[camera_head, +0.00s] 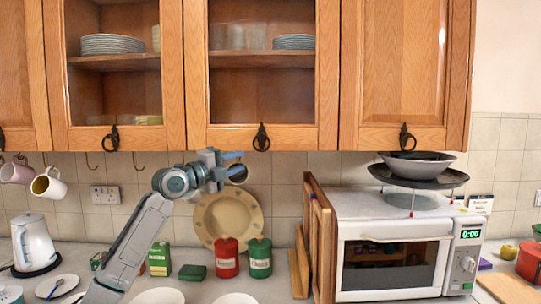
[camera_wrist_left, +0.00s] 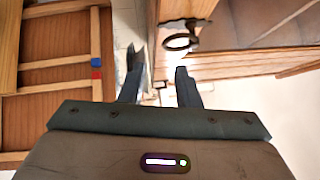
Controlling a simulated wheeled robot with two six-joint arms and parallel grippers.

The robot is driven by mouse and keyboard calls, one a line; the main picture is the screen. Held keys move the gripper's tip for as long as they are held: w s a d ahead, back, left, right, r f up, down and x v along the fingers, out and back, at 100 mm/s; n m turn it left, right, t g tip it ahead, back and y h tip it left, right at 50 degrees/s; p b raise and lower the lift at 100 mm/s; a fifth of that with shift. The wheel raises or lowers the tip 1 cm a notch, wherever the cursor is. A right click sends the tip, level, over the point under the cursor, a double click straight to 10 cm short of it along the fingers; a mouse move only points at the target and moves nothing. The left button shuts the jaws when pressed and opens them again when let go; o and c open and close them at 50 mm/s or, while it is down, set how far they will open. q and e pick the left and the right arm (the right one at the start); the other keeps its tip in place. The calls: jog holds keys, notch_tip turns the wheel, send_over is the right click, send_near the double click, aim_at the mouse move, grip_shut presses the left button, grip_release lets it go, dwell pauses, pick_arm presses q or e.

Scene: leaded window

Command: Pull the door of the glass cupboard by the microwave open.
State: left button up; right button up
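The glass cupboard door (camera_head: 328,75) nearest the microwave (camera_head: 392,255) has a wooden frame and looks shut. Its dark ring handle (camera_head: 262,138) hangs at the middle of the bottom rail. My left gripper (camera_head: 241,163) is below and a little left of this handle, with its fingers pointing right. In the left wrist view the fingers (camera_wrist_left: 158,76) are apart with nothing between them. A dark ring handle (camera_wrist_left: 180,42) shows beyond the right fingertip there, apart from it. My right gripper is in neither view.
A second glass door (camera_head: 58,75) is to the left and a solid door (camera_head: 405,60) to the right, both shut. Below my gripper stand a plate (camera_head: 205,215), a red canister (camera_head: 227,258) and a green canister (camera_head: 260,258). A wok (camera_head: 418,180) sits above the microwave.

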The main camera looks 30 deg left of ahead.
aim_at(261, 150)
pick_arm(q)
jog(key=p+x, duration=0.2)
jog(key=x, duration=0.1)
jog(key=p+x, duration=0.1)
jog(key=x, duration=0.2)
jog(key=r+p+x, duration=0.1)
jog(key=p+x, duration=0.1)
jog(key=x, duration=0.1)
jog(key=shift+w+a+r+p, duration=0.1)
jog(key=shift+w+p, duration=0.2)
jog(key=shift+p, duration=0.05)
jog(key=shift+w, duration=0.3)
grip_shut()
